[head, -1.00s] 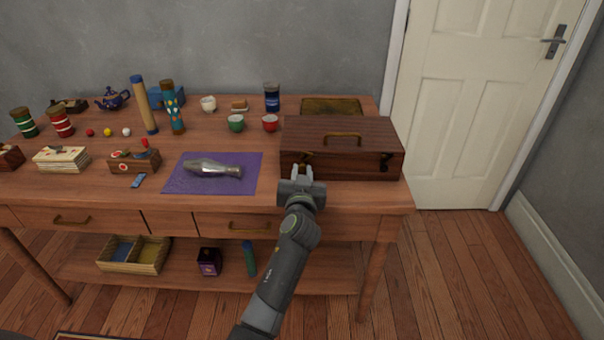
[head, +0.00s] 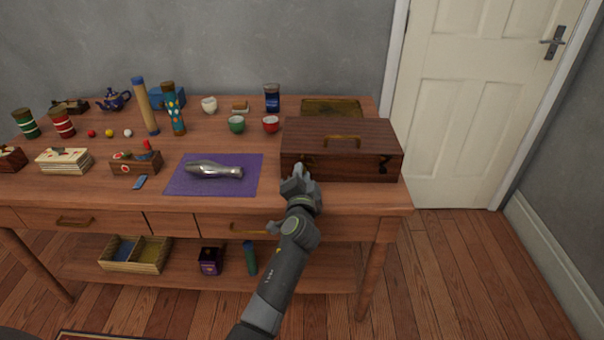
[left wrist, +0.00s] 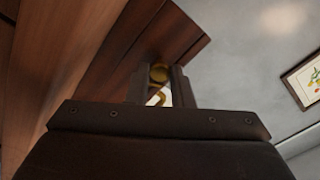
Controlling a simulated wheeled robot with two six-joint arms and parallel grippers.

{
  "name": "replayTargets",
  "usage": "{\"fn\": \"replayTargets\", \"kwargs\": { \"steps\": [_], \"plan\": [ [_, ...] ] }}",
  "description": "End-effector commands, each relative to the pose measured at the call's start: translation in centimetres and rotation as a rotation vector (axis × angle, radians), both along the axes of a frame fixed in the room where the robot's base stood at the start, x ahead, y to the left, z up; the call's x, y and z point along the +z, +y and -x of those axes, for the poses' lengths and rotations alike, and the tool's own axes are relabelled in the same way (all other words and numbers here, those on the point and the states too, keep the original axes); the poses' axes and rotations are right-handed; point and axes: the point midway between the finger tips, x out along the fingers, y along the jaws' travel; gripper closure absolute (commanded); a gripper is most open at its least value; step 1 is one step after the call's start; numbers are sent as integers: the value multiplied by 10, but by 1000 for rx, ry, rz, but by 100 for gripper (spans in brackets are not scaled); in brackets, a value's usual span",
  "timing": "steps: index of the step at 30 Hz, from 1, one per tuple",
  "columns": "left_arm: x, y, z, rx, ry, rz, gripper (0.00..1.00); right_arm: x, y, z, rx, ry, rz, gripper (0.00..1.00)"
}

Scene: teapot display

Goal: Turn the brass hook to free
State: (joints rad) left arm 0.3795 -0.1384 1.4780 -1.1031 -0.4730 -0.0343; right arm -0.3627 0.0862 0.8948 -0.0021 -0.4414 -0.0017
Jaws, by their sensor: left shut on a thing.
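A dark wooden box (head: 340,146) with a brass lid handle stands at the right end of the table. My left gripper (head: 301,172) is at the left part of its front face, its wrist rolled over. In the left wrist view the two fingers (left wrist: 159,78) are on either side of a round brass piece of the hook (left wrist: 158,73), closed on it. A curved brass part shows below it between the fingers. In the head view the gripper mostly hides this hook. A second hook (head: 384,162) is at the front right of the box. My right gripper is not in view.
A purple mat (head: 185,183) with a silver vase-like object (head: 214,170) lies left of the box. The table's front edge runs just below the box.

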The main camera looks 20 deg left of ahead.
Motion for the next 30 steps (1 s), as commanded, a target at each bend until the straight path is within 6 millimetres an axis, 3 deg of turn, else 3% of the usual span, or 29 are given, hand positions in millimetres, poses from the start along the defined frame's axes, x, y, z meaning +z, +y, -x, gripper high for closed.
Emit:
{"fn": "replayTargets", "kwargs": {
  "steps": [12,27,28,30],
  "plan": [
    [1,0,0,-1,46,-162,100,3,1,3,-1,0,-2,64],
    [0,0,0,-1,50,-177,100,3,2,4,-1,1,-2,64],
    [0,0,0,-1,50,-177,78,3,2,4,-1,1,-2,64],
    [0,0,0,-1,50,-177,69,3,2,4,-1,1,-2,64]
  ]
}}
